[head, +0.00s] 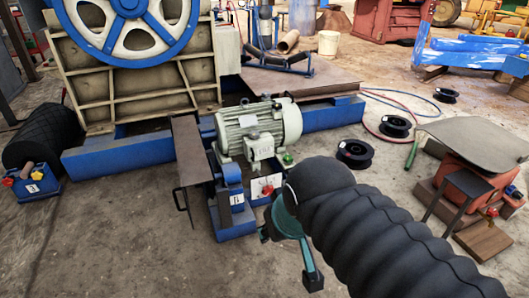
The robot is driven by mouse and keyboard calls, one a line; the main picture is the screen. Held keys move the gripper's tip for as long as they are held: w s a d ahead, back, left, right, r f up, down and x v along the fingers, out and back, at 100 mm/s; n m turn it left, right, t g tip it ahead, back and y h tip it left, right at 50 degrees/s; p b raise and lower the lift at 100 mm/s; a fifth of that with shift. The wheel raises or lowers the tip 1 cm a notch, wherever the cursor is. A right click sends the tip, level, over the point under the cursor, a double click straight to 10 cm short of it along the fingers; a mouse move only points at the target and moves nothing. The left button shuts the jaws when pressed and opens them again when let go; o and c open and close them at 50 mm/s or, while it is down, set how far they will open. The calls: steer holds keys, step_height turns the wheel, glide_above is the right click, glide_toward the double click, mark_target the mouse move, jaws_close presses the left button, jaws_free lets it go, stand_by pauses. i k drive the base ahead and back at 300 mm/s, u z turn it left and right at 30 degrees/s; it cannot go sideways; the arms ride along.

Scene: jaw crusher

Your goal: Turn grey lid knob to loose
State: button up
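My gripper (289,257), with teal links and dark fingertips, hangs over bare ground in front of the motor. Its fingertips stand apart with nothing visible between them. My black ribbed arm sleeve hides part of it. I cannot make out a grey lid knob for certain. A grey plate like a lid (474,138) lies tilted over a red housing (478,180) at the right, well away from my gripper. Small red knobs (491,212) show low on that housing. A pale panel with a red knob (267,190) sits below the motor, just behind my gripper.
The pale electric motor (258,126) stands on a blue frame (325,117) beside the crusher's blue flywheel (127,25). A blue box with red and yellow knobs (30,180) is at the left. Black reels (355,152) and hoses lie right of centre. The front-left ground is clear.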

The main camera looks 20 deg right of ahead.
mark_target(253, 134)
steer(key=z, duration=0.6)
steer(key=i, duration=0.65)
steer(key=z, duration=0.6)
steer(key=i, duration=0.75)
steer(key=u, duration=0.7)
steer(key=i, duration=0.5)
steer(key=u, duration=0.5)
